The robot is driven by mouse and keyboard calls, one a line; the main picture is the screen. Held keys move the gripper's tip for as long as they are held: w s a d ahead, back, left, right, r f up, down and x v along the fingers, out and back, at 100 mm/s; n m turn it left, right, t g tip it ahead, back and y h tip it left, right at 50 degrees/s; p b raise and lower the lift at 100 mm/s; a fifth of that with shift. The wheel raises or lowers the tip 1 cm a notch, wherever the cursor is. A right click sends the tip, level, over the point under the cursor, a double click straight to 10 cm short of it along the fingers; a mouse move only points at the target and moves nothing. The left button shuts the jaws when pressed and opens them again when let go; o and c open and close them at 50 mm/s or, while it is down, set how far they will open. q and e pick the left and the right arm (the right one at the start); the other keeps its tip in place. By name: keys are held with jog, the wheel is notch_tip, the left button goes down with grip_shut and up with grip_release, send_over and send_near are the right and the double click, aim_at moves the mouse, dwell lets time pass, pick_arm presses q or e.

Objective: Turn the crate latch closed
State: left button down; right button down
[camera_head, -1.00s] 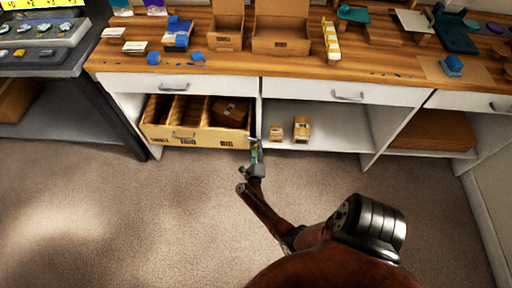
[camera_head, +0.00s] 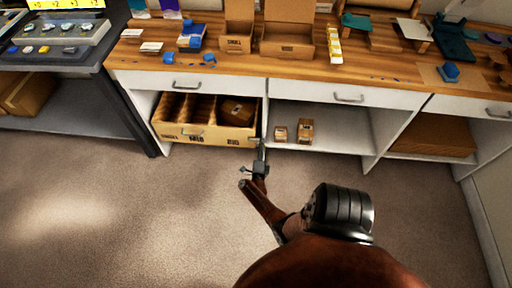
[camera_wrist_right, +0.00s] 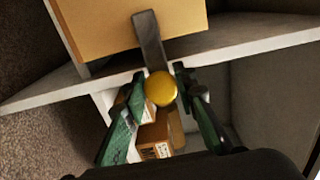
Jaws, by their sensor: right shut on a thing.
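The wooden crate (camera_head: 182,136) sits in the left open bay of the white cabinet, and its panel fills the top of the right wrist view (camera_wrist_right: 120,25). The latch is a grey bar (camera_wrist_right: 148,35) with a round gold knob (camera_wrist_right: 161,88); it lies over the crate's panel and the shelf edge. My right gripper (camera_head: 261,150) is at the crate's front right corner. In the wrist view its green-padded fingers (camera_wrist_right: 160,96) are on both sides of the knob end, shut on the latch. My left gripper is not in view.
Two small cardboard boxes (camera_head: 304,131) stand on the shelf right of the crate. A white divider (camera_head: 266,115) separates the bays. The wooden worktop (camera_head: 225,65) above holds open boxes and blue parts. The carpet (camera_head: 130,215) in front is clear.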

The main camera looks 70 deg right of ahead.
jog(key=shift+f, duration=0.1)
jog(key=c, duration=1.6)
grip_release()
jog(key=shift+a, duration=0.2)
jog(key=v, duration=0.7)
